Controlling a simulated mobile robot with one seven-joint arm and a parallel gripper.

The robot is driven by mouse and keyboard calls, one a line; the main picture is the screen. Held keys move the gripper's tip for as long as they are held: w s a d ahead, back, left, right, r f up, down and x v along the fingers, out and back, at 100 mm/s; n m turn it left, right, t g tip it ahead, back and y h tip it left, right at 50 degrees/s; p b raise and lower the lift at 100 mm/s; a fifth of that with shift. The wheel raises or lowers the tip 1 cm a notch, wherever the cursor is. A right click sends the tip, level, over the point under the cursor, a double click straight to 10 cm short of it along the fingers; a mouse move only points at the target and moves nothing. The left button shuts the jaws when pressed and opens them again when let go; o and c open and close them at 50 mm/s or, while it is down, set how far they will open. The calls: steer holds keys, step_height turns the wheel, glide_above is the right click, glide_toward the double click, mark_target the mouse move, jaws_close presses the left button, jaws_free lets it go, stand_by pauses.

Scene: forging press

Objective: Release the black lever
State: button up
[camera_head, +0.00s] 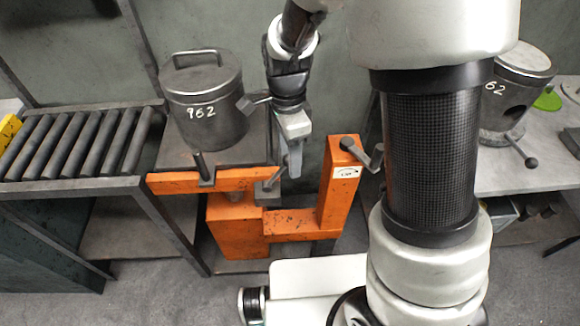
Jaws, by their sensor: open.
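Another short black lever (202,166) stands up from the orange bar (165,183), clear of my gripper to the left. A grey crank handle (362,152) sits on the orange post (338,185) to the right.
A lidded grey pot (203,105) marked 962 stands on the metal table behind the orange bar. A roller conveyor (75,145) is at the left. My own arm covers the middle right. A grey bench (475,177) with another pot (510,95) is at the right.

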mark_target(278, 173)
steer(key=f, duration=0.5)
steer(key=shift+s+b, duration=0.2)
steer(key=shift+b, duration=0.1)
jaws_close()
